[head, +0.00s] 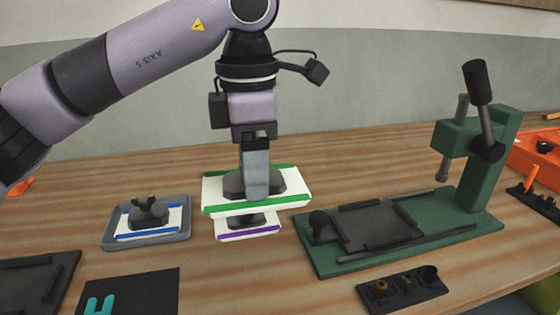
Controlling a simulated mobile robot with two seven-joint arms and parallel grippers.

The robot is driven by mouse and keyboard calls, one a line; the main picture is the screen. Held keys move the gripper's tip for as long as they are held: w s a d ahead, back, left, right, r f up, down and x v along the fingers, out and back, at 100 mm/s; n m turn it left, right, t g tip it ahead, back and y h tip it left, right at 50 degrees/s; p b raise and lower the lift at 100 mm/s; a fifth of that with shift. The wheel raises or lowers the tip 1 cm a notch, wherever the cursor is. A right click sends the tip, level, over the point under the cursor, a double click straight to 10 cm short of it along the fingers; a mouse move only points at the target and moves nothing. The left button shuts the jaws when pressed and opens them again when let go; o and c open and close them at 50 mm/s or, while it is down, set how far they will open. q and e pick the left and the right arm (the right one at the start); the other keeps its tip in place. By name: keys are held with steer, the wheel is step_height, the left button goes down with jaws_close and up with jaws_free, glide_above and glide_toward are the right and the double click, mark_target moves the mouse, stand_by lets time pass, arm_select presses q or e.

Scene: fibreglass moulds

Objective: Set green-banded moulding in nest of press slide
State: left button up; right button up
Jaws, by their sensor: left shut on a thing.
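The green-banded moulding (215,192) is a white plate with green edge bands and a dark raised middle. My left gripper (257,188) points down and is shut on that dark middle part. The moulding looks level and partly covers a purple-banded moulding (262,231) below it; I cannot tell how large the gap between them is. The green press (487,165) stands to the right. Its slide, with a dark, rail-edged nest (378,227), lies empty at the front left of the press base, to the right of the held moulding. My right gripper is out of view.
A blue-banded moulding (135,222) sits in a grey tray (182,232) at left. A dark board with a teal shape (100,303) lies in front. A small dark holder (403,289) lies before the press. An orange bin (535,152) stands far right.

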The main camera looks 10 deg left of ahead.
arm_select(q)
steer(key=shift+w+a+f+m, duration=0.1)
steer(key=shift+a+m, duration=0.2)
steer(key=shift+m, duration=0.1)
steer(key=shift+s+a+f+m+p, duration=0.5)
steer(key=shift+a+f+m+p, duration=1.2)
steer(key=shift+m, duration=1.85)
steer(key=shift+s+a+f+m+p, duration=0.5)
steer(key=shift+a+f+m+p, duration=0.35)
steer(key=shift+a+f+m, duration=1.85)
steer(key=shift+s+a+f+m+p, duration=0.5)
steer(key=shift+a+f+m+p, duration=0.75)
steer(key=shift+f+m, duration=2.25)
steer(key=shift+r+m, duration=0.95)
